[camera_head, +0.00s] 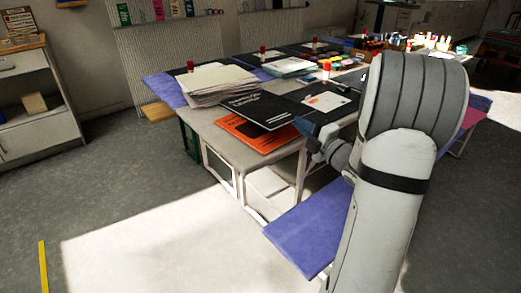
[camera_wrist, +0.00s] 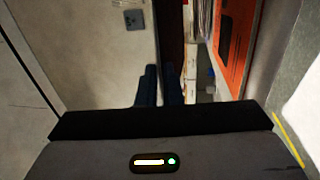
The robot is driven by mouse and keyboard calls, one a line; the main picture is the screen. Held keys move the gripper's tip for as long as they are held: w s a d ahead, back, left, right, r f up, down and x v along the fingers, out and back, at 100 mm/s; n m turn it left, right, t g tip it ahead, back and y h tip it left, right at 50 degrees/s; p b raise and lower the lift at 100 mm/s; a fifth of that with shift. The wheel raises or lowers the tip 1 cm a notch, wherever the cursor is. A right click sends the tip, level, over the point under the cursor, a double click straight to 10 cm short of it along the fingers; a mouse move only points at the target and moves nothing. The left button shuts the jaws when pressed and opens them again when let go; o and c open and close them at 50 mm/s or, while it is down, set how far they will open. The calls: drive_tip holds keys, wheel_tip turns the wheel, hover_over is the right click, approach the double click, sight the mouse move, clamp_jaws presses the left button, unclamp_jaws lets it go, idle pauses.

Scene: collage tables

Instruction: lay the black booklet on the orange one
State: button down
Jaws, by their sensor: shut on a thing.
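The black booklet (camera_head: 258,108), with pale lettering, is held out flat over the table in the head view. My gripper (camera_head: 311,142) is shut on its near right edge. In the wrist view, my fingers (camera_wrist: 160,88) pinch the booklet (camera_wrist: 170,30), which shows edge-on as a dark strip. The orange booklet (camera_head: 250,138) lies on the table's near corner, partly hidden under the black one. It also shows in the wrist view (camera_wrist: 236,40), with a gap between it and the black booklet.
A stack of papers (camera_head: 215,83) stands on the table just behind the booklets. A dark folder with a white sheet (camera_head: 326,101) lies to the right. A blue bench (camera_head: 310,228) is below the near side. Paint pots (camera_head: 375,45) stand farther back.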

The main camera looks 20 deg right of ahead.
drive_tip(key=shift+s+f+b, duration=0.1)
drive_tip(key=shift+f+b, duration=0.15)
drive_tip(key=shift+b, duration=0.7)
wheel_tip(320, 180, down, 10)
drive_tip(key=b, duration=0.5)
drive_tip(key=shift+r+t, duration=0.25)
drive_tip(key=shift+t, duration=0.05)
drive_tip(key=c, duration=1.6)
unclamp_jaws()
drive_tip(key=shift+s+a, duration=0.1)
